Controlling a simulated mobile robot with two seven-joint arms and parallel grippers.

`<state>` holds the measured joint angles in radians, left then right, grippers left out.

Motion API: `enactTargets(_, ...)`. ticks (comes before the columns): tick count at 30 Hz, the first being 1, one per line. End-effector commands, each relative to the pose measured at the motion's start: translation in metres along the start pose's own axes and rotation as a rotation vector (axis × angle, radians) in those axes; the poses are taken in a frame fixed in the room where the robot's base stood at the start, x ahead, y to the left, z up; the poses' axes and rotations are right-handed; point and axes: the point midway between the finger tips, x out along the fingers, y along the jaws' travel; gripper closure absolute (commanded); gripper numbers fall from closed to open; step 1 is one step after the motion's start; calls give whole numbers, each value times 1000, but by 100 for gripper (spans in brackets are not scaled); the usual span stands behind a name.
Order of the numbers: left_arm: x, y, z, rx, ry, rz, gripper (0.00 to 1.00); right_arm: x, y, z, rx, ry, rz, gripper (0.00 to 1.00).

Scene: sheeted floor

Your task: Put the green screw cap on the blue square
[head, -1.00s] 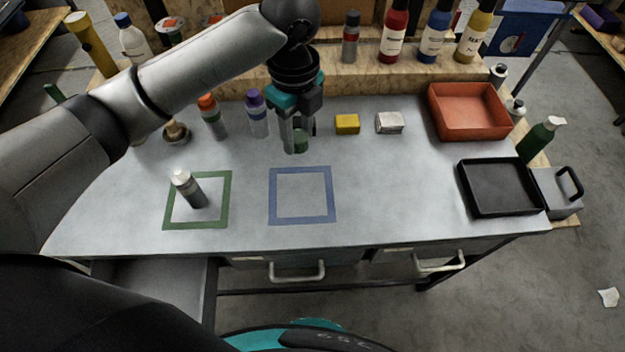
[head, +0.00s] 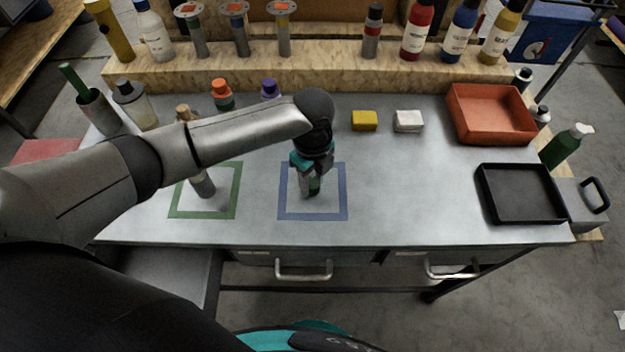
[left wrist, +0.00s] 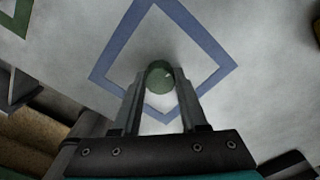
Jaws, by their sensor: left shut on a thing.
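The green screw cap (head: 315,186) is between the fingers of my left gripper (head: 309,190), which is shut on it. In the left wrist view the round green cap (left wrist: 159,74) sits between the fingertips of my left gripper (left wrist: 160,85), with the blue square (left wrist: 219,53) outlined around it. In the head view the blue square (head: 343,192) is a taped outline on the table, and the gripper is over its inside. I cannot tell whether the cap touches the table. My right gripper is not in view.
A yellow block (head: 364,121), a white block (head: 408,121), a red tray (head: 490,137) and a black tray (head: 522,215) are to the right. The table's middle right is clear.

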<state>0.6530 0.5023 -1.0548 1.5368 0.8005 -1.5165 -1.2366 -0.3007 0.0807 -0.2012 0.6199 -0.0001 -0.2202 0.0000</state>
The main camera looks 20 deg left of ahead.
Motion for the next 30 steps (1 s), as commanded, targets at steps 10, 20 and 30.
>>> enactTargets(10,4,-1,0,0,0,-2,100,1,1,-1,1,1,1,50)
enactTargets(20,4,-1,0,0,0,-2,27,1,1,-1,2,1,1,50)
enactTargets(30,-5,-1,0,0,0,-4,27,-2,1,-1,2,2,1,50)
